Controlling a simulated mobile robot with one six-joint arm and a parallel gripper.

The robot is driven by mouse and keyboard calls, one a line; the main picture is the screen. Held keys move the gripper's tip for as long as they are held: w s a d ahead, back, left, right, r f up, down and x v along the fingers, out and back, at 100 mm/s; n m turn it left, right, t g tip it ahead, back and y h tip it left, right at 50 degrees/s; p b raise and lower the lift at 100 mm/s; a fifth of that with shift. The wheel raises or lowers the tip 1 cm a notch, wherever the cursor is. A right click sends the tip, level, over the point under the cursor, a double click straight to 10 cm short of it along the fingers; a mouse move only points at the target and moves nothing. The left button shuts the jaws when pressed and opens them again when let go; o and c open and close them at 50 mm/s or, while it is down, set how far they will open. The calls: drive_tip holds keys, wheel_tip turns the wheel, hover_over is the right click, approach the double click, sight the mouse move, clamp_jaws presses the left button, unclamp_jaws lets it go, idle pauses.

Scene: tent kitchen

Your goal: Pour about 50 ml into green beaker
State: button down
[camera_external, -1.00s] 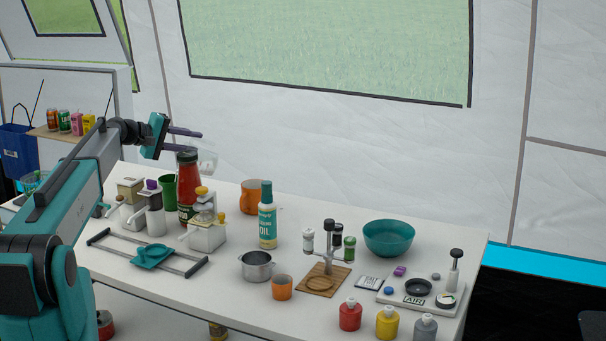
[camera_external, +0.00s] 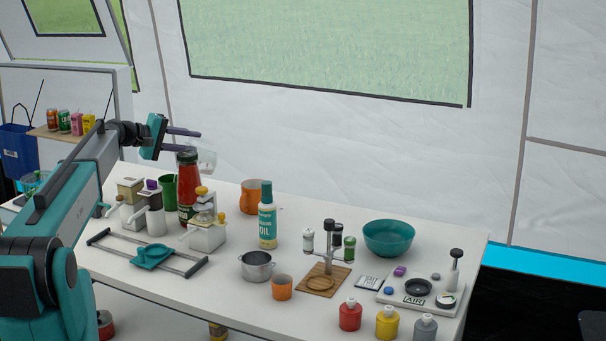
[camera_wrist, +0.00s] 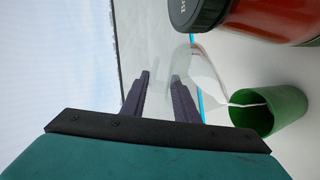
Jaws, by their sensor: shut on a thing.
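The green beaker (camera_external: 168,192) stands upright on the table, behind the dispensers and left of the red sauce bottle. In the wrist view the green beaker (camera_wrist: 283,106) is at the lower right, its mouth visible. My gripper (camera_external: 201,143) is shut on a clear vessel (camera_external: 208,161) and holds it above the table near the red bottle's top. In the wrist view my gripper (camera_wrist: 162,88) holds the clear vessel (camera_wrist: 190,58) tilted, with white liquid in it. A thin white stream runs from its lip into the beaker's mouth. The liquid level inside the beaker is hidden.
The red sauce bottle (camera_external: 188,183) stands close beside the beaker and the vessel; its dark cap (camera_wrist: 196,12) is near in the wrist view. White dispensers (camera_external: 207,235) stand in front. An orange mug (camera_external: 251,197) and an oil bottle (camera_external: 267,222) are to the right.

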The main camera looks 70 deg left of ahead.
drive_tip(key=shift+s+r+t+b, duration=0.25)
drive_tip(key=shift+s+t+b, duration=0.35)
drive_tip(key=shift+s+b, duration=0.65)
idle(1.2)
drive_tip(key=shift+w+r+g+p, duration=0.2)
drive_tip(key=shift+w+g+p, duration=0.1)
drive_tip(key=shift+w+p, duration=0.85)
drive_tip(key=g+p, duration=0.1)
drive_tip(key=w+g+p, duration=0.1)
drive_tip(key=p, duration=0.1)
drive_tip(key=shift+w+f, duration=0.2)
drive_tip(key=shift+f, duration=0.2)
drive_tip(key=shift+w+f, duration=0.15)
drive_tip(key=shift+f, duration=0.15)
drive_tip(key=shift+f+g, duration=0.25)
drive_tip(key=shift+g, duration=0.05)
drive_tip(key=shift+w+d+m+p, duration=0.1)
drive_tip(key=shift+w+m+p, duration=0.15)
drive_tip(key=shift+p, duration=0.25)
drive_tip(key=shift+w+g+p, duration=0.15)
drive_tip(key=shift+g+p, duration=0.25)
drive_tip(key=shift+p, duration=0.05)
drive_tip(key=shift+w+r+m+g+p, duration=0.15)
drive_tip(key=shift+w+m+g+p, duration=0.2)
drive_tip(key=shift+g+p, duration=0.65)
